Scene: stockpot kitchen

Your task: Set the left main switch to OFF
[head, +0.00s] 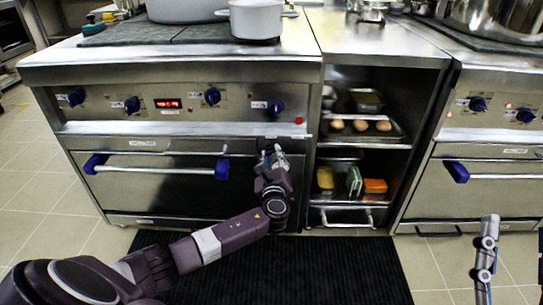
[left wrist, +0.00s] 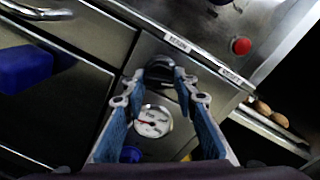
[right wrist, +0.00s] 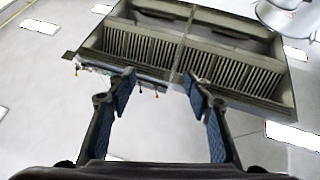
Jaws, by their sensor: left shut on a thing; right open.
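The left main switch (left wrist: 160,66) is a dark knob on the steel panel right of the oven door, seen in the left wrist view. My left gripper (left wrist: 162,82) has its fingertips on both sides of the knob and is shut on it. In the head view the left gripper (head: 272,158) is at this panel and hides most of the switch. Small labels sit above the knob, but I cannot read its setting. My right gripper (head: 487,243) is low at the right. It is open and empty in the right wrist view (right wrist: 162,88).
A round gauge (left wrist: 152,121) sits just below the switch, and a red button (left wrist: 241,46) is above right. The oven handle (head: 155,169) is to the left. Open shelves (head: 362,146) with eggs stand to the right. A black mat (head: 335,270) covers the floor in front.

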